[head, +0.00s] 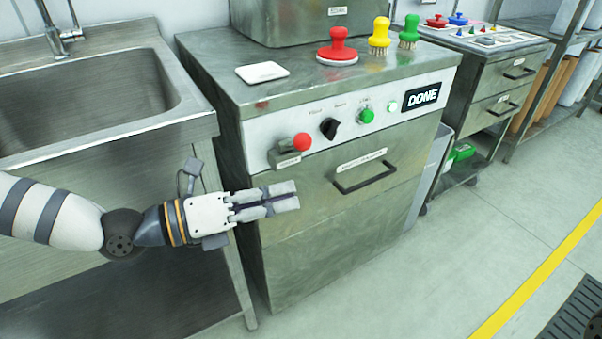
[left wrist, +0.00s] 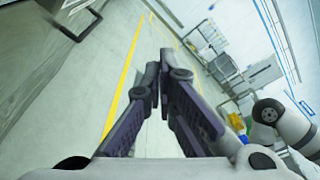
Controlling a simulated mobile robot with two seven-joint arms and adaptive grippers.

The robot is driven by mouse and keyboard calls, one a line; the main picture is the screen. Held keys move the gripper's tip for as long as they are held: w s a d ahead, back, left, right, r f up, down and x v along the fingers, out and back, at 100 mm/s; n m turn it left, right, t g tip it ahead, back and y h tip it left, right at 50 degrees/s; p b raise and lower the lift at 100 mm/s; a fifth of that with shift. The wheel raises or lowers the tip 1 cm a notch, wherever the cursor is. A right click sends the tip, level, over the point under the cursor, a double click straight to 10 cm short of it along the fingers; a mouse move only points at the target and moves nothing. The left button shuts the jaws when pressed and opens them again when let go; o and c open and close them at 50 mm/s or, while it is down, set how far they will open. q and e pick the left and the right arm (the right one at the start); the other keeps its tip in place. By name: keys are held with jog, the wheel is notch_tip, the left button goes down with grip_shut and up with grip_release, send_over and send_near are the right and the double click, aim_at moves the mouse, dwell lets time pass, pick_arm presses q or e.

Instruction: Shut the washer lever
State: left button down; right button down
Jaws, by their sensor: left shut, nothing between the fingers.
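The washer (head: 340,215) is a grey metal cabinet with a white control panel. Its lever shows at the panel's left end, with a red ball knob (head: 302,141) on a small labelled grey mount (head: 284,154). My left gripper (head: 298,194) is shut and empty. In the head view it shows in front of the washer's left side, below the lever and left of the drawer handle (head: 366,178). No contact with the lever shows. In the left wrist view my left gripper's fingers (left wrist: 155,75) meet at the tips, with floor beyond. My right gripper is out of view.
A steel sink (head: 90,100) stands left of the washer. A black dial (head: 328,128) and green button (head: 366,115) sit right of the knob. Floor (head: 420,285) in front is clear.

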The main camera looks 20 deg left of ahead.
pick_arm(q)
jog(key=r+x, duration=0.1)
jog(key=x, duration=0.5)
jog(key=a+r, duration=0.2)
jog(key=shift+w+a, duration=0.4)
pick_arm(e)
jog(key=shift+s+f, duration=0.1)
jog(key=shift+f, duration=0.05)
pick_arm(q)
jog(key=shift+r, duration=0.15)
jog(key=shift+r+p, duration=0.2)
jog(key=shift+p, duration=0.2)
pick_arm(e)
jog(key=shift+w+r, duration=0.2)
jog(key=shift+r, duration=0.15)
